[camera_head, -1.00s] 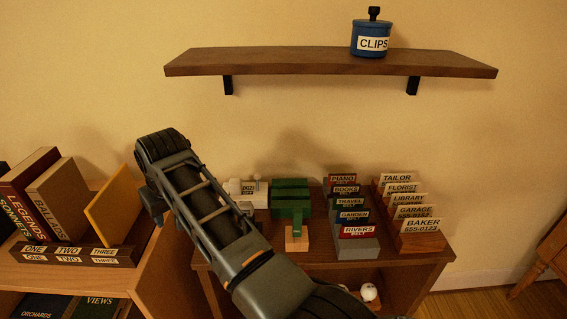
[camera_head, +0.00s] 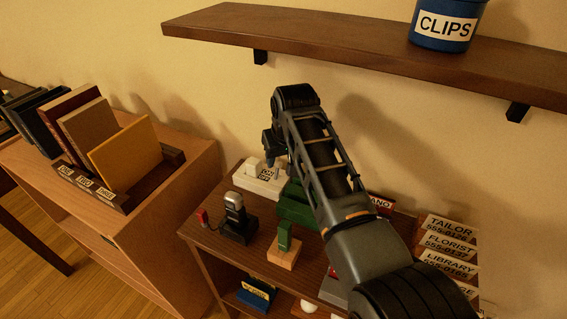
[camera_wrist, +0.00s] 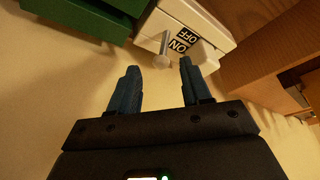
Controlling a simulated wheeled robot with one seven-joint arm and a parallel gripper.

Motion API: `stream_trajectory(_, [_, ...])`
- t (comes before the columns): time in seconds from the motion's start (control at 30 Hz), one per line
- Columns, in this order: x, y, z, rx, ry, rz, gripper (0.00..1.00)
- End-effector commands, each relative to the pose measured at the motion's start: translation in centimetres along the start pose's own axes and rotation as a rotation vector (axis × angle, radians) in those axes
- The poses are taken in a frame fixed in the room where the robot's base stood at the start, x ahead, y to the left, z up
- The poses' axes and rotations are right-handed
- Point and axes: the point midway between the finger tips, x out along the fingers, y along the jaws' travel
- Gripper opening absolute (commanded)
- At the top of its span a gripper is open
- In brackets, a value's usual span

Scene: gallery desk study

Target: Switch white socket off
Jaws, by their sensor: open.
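The white socket (camera_head: 258,187) lies at the back of the low cabinet's top, against the wall. It bears a black-and-white ON/OFF label and a white block. It also shows in the wrist view (camera_wrist: 203,17), with a thin pale lever (camera_wrist: 165,44) ending in a round knob beside the label. My gripper (camera_wrist: 159,64) is open and empty. In the wrist view its fingertips are close to the socket, and the knob appears between them; contact cannot be told. In the head view my gripper (camera_head: 276,157) is just above the socket's right part, partly hiding it.
A green object (camera_head: 297,204) stands right beside the socket. A black stand with a grey device (camera_head: 236,218) is in front. A wooden bookshelf (camera_head: 165,210) is at left. The wall shelf (camera_head: 330,48) with a blue CLIPS jar (camera_head: 442,27) overhangs behind.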

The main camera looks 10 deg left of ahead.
Motion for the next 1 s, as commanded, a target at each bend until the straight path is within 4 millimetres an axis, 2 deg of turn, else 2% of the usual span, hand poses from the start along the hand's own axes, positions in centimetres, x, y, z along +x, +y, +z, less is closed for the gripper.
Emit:
stream_trajectory(0.1, [1.8,0.0,-0.1,0.000,-0.002,0.000,0.48])
stream_trajectory(0.3, [3.9,0.0,-0.1,0.000,0.000,0.000,0.48])
stream_trajectory(0.5, [4.8,0.0,-0.1,0.000,0.001,0.000,0.48])
stream_trajectory(0.77, [4.8,0.0,-0.1,0.000,0.001,0.000,0.48])
stream_trajectory(1.0, [4.8,0.0,-0.1,0.000,0.001,0.000,0.27])
